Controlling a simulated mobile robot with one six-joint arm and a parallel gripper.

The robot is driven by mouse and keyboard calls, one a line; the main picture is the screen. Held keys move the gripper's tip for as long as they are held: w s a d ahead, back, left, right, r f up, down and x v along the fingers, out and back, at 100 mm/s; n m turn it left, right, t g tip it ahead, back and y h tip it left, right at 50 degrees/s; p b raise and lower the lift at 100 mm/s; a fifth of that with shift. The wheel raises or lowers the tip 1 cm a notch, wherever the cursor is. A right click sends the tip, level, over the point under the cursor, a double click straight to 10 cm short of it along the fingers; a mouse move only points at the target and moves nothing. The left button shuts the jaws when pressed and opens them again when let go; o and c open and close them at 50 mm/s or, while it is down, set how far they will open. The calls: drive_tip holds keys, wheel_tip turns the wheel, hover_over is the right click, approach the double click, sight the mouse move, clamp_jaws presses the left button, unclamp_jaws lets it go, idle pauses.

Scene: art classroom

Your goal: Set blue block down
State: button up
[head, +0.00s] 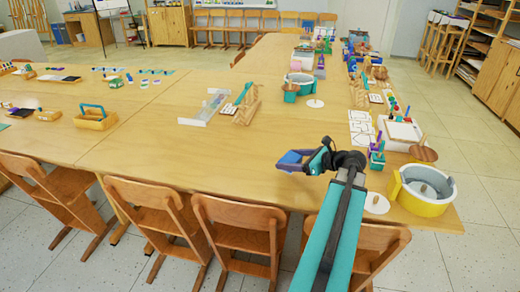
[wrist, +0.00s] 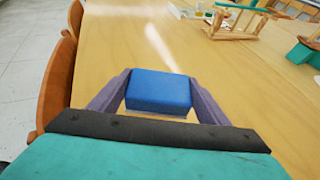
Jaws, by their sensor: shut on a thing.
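The blue block (wrist: 159,91) is between the two purple-grey fingers of my gripper (wrist: 159,95) in the wrist view. Both fingers press on its sides. In the head view my gripper (head: 292,161) is over the near part of the wooden table (head: 190,140), and the blue block (head: 291,157) shows only as a small dark blue patch there. A strip of table shows below the block in the wrist view; I cannot tell whether the block touches the table.
A wooden rack (head: 247,105) and a clear holder (head: 207,107) stand further back. A yellow and grey tub (head: 425,190) and a white disc (head: 376,203) are to the right. Chairs (head: 237,225) line the near edge. The table left of my gripper is clear.

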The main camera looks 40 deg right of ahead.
drive_tip(key=p, duration=0.2)
hover_over(272, 154)
drive_tip(key=shift+w+d+f, duration=0.1)
drive_tip(key=shift+w+f, duration=0.1)
drive_tip(key=shift+f, duration=0.55)
drive_tip(key=shift+f, duration=1.75)
drive_tip(key=shift+f, duration=0.2)
drive_tip(key=o, duration=1.2)
drive_tip(key=shift+r, duration=0.2)
